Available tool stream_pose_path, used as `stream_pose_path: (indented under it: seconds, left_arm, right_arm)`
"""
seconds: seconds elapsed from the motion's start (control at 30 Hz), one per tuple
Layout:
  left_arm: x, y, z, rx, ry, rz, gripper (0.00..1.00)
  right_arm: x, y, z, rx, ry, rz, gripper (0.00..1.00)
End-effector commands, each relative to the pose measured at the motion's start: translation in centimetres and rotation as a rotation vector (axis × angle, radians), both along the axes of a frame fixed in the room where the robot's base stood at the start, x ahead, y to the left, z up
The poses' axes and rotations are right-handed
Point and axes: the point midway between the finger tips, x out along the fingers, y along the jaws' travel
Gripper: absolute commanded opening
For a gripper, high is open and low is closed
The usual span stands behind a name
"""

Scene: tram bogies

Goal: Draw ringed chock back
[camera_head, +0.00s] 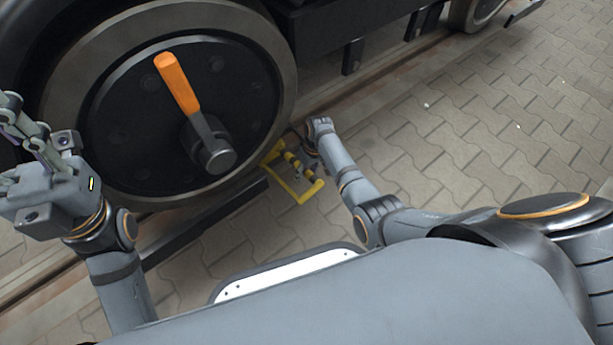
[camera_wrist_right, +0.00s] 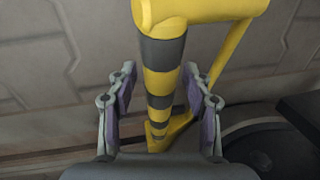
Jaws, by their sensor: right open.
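The yellow chock (camera_head: 307,192) is on the paving at the foot of the big wheel, beside the rail. Its bar with black and yellow bands (camera_wrist_right: 160,80) fills the middle of the right wrist view, joined to a yellow frame. My right gripper (camera_head: 305,163) is low by the chock, partly hidden by its own wrist. In the right wrist view my right gripper (camera_wrist_right: 158,92) is open, with one finger on each side of the banded bar. I see gaps between fingers and bar. My left gripper (camera_head: 32,140) is raised at the left, away from the chock; its finger gap is unclear.
The big wheel (camera_head: 120,105) stands close on the left, with an orange-handled lever (camera_head: 178,82) jutting from its hub. The dark bogie frame (camera_head: 330,35) overhangs the rail behind the chock. The paving (camera_head: 490,130) on the right is clear.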

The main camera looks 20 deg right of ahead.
Motion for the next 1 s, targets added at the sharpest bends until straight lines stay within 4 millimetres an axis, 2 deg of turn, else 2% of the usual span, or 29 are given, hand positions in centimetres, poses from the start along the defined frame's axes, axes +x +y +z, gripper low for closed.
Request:
stream_pose_path:
  seconds: [0.17,0.2,0.57,0.87,1.0]
  left_arm:
    - [0.0,0.0,0.1,0.001,0.000,0.000,0.40]
    - [0.0,0.0,0.1,0.001,0.000,0.000,0.40]
    - [0.0,0.0,0.1,0.000,0.001,0.000,0.40]
    - [0.0,0.0,0.2,0.000,0.001,0.000,0.40]
    - [0.0,0.0,0.7,-0.001,0.001,-0.001,0.40]
  right_arm:
    - [0.0,0.0,0.1,0.000,-0.001,0.000,0.50]
    - [0.0,0.0,0.1,0.000,-0.001,0.000,0.48]
    - [0.0,0.0,0.1,0.000,-0.001,0.000,0.00]
    - [0.1,-0.2,0.2,0.000,0.000,0.000,0.00]
    - [1.0,-2.5,0.3,-0.004,0.000,-0.001,0.00]
